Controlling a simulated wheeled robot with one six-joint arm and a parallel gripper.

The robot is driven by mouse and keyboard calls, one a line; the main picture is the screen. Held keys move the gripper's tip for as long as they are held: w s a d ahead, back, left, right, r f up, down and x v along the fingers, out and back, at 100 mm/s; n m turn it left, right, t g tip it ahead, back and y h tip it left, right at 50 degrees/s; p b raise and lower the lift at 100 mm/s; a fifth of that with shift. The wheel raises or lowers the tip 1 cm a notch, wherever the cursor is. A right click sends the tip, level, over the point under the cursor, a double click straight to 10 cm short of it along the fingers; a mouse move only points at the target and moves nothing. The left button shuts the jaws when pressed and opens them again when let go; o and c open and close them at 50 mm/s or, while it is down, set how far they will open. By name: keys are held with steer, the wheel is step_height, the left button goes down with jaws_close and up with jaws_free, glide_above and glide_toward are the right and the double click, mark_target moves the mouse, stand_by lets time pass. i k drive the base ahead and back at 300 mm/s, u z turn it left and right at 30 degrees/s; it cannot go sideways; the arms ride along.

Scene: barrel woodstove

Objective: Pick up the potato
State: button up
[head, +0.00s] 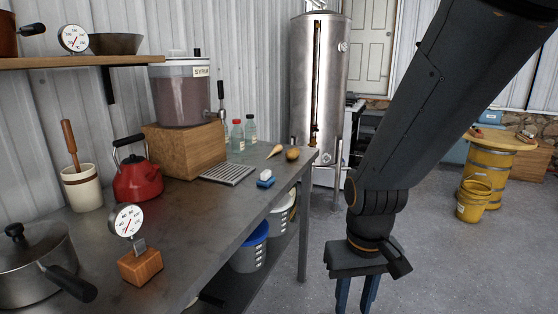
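A small brown rounded potato (292,154) lies at the far right end of the grey metal counter (205,225), near its edge. A pale, tapered root vegetable (275,151) lies just left of it. My gripper (356,298) hangs pointing down at the bottom of the head view, to the right of the counter and well apart from the potato. Its two blue fingers stand apart with floor visible between them. The fingertips run out of the bottom of the picture.
A blue-and-white sponge or brush (265,179), a drain grate (228,173) and bottles (250,128) are near the potato. A red kettle (136,171), a pot (38,262) and a dial gauge (128,221) stand nearer. A tall metal tank (319,80) stands behind.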

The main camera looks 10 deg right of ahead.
mark_target(291, 155)
steer(key=z, duration=0.15)
steer(key=i, duration=2.1)
steer(key=z, duration=0.2)
